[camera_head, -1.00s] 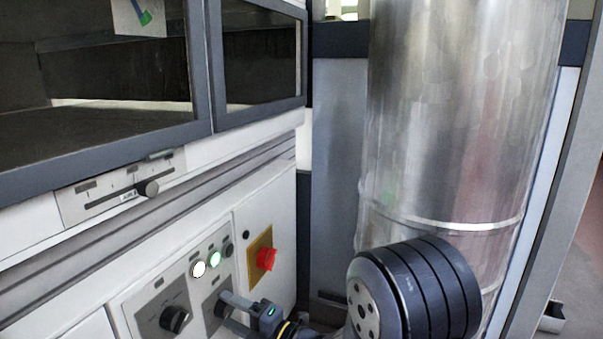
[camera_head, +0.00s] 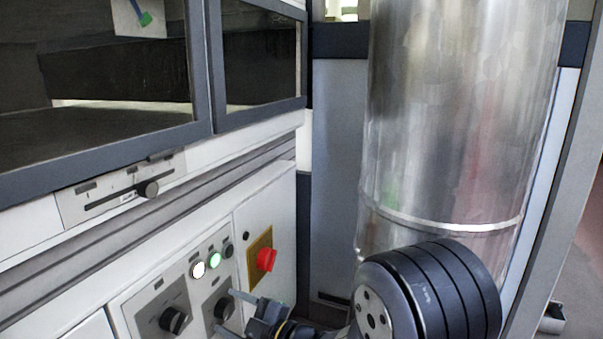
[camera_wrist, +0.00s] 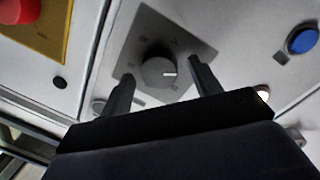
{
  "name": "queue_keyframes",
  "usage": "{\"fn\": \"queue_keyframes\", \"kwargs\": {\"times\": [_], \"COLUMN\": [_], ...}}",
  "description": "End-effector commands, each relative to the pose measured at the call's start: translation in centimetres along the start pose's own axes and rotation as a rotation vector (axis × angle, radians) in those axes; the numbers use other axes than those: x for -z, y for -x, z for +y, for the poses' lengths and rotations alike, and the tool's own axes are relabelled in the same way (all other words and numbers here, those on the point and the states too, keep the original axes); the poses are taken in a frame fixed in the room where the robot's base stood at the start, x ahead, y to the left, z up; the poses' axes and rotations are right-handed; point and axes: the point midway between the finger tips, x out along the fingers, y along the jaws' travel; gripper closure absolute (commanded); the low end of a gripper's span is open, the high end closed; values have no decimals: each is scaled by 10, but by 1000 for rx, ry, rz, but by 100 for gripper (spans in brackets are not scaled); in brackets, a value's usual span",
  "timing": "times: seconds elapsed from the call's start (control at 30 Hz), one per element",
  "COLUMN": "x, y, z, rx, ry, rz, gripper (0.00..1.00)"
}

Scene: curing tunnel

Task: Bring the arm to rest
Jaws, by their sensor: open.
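My gripper (camera_head: 224,311) is open and empty at the bottom of the head view, in front of the control panel. Its two fingers point left towards the right-hand black knob (camera_head: 222,308). In the wrist view, my gripper (camera_wrist: 162,69) shows its fingers apart, with a grey knob (camera_wrist: 159,72) on a square plate seen between them. I cannot tell whether the fingers touch the panel; nothing is held. The black round joint of my arm stands at the lower right of the head view.
A red switch (camera_head: 266,259) on a yellow plate sits close above my gripper. Another knob (camera_head: 173,320) and lit buttons (camera_head: 215,259) are on the panel. A large metal cylinder (camera_head: 455,110) stands behind my arm. A slider (camera_head: 148,189) is at the upper left.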

Motion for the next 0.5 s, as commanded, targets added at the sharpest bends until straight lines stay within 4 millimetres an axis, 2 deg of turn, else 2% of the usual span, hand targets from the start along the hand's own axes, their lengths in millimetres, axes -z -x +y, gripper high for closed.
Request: {"fn": "queue_keyframes", "kwargs": {"times": [0.5], "x": [2], "y": [0], "z": [3], "rx": [31], "ry": [-407], "rz": [-29], "gripper": [40]}}
